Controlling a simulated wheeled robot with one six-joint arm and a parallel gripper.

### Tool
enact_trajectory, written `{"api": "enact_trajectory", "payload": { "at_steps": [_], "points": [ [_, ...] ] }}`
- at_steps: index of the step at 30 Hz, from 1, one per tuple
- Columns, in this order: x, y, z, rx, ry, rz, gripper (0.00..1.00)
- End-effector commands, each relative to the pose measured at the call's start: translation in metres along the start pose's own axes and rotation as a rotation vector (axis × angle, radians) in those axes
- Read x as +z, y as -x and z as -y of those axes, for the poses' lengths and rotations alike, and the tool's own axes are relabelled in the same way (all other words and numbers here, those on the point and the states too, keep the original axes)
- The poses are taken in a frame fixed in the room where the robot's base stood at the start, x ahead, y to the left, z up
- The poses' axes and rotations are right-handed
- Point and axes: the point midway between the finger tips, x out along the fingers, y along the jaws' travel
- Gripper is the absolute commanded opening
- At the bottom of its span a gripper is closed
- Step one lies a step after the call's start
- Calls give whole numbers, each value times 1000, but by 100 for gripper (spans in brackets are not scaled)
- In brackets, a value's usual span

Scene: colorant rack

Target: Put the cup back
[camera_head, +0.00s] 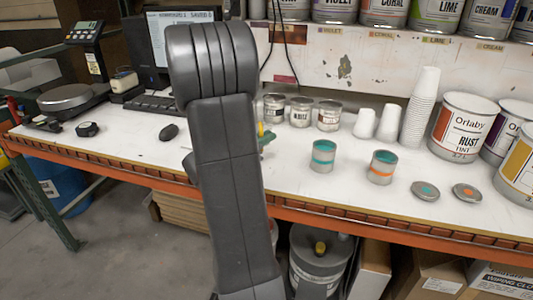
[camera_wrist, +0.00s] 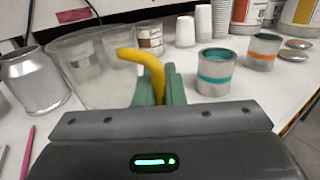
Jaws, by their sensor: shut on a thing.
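A clear, see-through cup (camera_wrist: 92,72) is left of centre in the wrist view, with a curved yellow handle (camera_wrist: 152,62) on its right side. My gripper (camera_wrist: 157,88) has green fingers, which are shut on the yellow handle. In the head view my gripper (camera_head: 267,137) shows only as a bit of green and yellow beside my arm, over the white bench. My arm hides the cup there. I cannot tell whether the cup's base touches the bench.
Two open cans, teal-banded (camera_head: 323,156) and orange-banded (camera_head: 382,167), stand right of my gripper with two lids (camera_head: 425,190) beyond. Small cans (camera_head: 301,112) and stacked white cups (camera_head: 420,108) stand behind. A silver can (camera_wrist: 32,80) is left of the clear cup. A scale (camera_head: 66,97) is far left.

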Motion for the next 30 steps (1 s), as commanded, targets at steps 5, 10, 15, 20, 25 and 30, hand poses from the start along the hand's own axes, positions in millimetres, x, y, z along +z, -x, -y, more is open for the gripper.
{"api": "enact_trajectory", "payload": {
  "at_steps": [5, 10, 15, 20, 25, 30],
  "points": [
    [-16, 0, 0, -1, 1, 0, 0],
    [-33, 0, 0, 0, 3, -1, 0],
    [-53, 0, 0, 0, 2, -1, 0],
    [-53, 0, 0, 0, -1, 0, 0],
    [-56, 0, 0, 0, -1, 0, 0],
    [-56, 0, 0, 0, -1, 0, 31]
  ]
}}
